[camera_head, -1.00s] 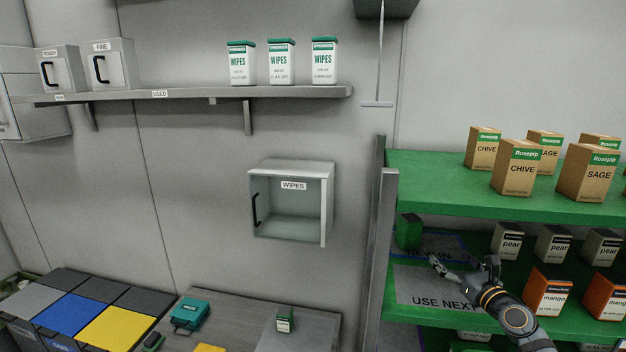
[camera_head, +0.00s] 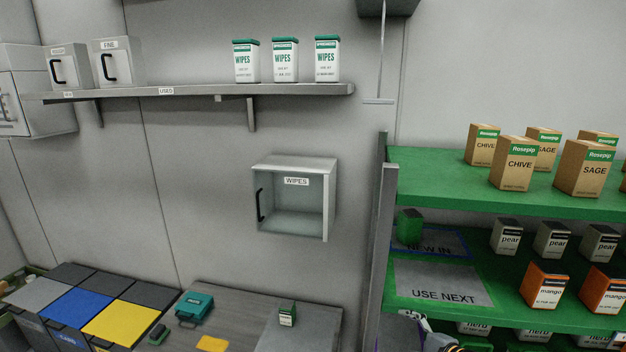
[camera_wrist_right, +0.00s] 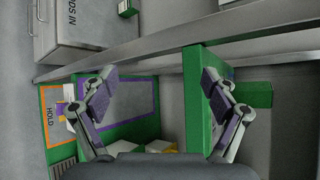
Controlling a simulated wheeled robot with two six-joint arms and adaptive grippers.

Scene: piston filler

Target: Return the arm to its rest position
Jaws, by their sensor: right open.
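My right gripper (camera_head: 418,326) shows only partly at the bottom edge of the head view, in front of the lower part of the green shelf unit. In the right wrist view my right gripper (camera_wrist_right: 158,82) has its two fingers spread wide apart. Nothing is held between them. A green shelf edge (camera_wrist_right: 197,125) shows close beside the finger on the right. My left gripper shows in neither view.
The green shelf unit (camera_head: 420,170) carries boxes and has a grey post (camera_head: 380,250) at its left. The "USE NEXT" area (camera_head: 440,283) is empty. A dark green box (camera_head: 409,226) stands by "NEW IN". An open-fronted "WIPES" cabinet (camera_head: 296,166) hangs on the wall.

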